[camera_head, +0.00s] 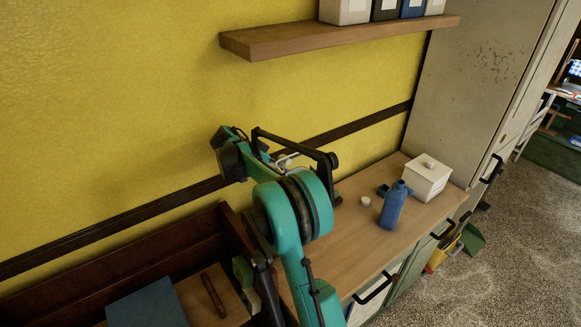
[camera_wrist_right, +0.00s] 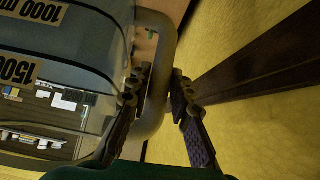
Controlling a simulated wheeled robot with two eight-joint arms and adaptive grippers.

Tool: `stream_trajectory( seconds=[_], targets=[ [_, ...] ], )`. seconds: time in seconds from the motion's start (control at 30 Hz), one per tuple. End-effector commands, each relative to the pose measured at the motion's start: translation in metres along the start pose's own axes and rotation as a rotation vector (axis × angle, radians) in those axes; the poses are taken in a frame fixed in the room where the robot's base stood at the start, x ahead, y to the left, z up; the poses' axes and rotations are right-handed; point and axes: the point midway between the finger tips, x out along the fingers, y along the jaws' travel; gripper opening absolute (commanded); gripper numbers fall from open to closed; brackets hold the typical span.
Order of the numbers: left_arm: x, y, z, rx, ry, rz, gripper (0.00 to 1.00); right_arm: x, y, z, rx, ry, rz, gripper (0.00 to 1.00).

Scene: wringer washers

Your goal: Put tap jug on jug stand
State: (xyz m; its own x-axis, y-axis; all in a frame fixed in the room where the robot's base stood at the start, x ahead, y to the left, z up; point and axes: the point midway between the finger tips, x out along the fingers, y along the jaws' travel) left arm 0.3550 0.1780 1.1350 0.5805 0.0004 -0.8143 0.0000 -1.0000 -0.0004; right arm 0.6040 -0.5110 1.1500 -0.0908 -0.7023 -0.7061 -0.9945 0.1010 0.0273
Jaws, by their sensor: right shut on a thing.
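The tap jug (camera_wrist_right: 60,60) is a clear grey vessel with tan volume labels, close in the right wrist view and only partly in frame. Its thick grey handle (camera_wrist_right: 157,40) passes between the fingers of my right gripper (camera_wrist_right: 157,88), which is shut on it. In the head view, my teal right arm reaches towards the yellow wall and hides the jug and most of the gripper. I cannot make out the jug stand in either view. My left gripper is not in view.
A wooden counter (camera_head: 345,242) holds a blue bottle (camera_head: 393,207), a white lidded box (camera_head: 427,178) and a small white cap (camera_head: 365,201). A wooden shelf (camera_head: 300,42) juts out above. A dark wooden unit (camera_head: 130,262) with a blue board (camera_head: 146,306) stands at left.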

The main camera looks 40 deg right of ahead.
Motion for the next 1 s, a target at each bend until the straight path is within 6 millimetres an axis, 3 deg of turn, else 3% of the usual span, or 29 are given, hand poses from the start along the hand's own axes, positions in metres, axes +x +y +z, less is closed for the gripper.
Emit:
stream_trajectory(
  seconds=[0.17,0.47,0.8,0.83,0.9,1.0],
  targets=[
    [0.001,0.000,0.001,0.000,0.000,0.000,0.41,0.003,-0.002,0.004,-0.002,0.004,0.003,0.00],
    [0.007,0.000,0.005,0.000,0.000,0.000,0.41,0.027,-0.003,0.028,-0.002,0.004,0.002,0.00],
    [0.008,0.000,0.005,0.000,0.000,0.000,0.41,0.029,-0.002,0.029,-0.002,0.004,0.002,0.00],
    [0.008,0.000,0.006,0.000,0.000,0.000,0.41,0.030,-0.003,0.031,0.001,0.000,0.001,0.23],
    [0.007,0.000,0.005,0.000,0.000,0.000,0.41,0.029,-0.003,0.031,0.001,0.000,0.001,0.41],
    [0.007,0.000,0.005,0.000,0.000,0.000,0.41,0.029,-0.003,0.031,0.001,0.000,0.001,0.41]
  ],
)
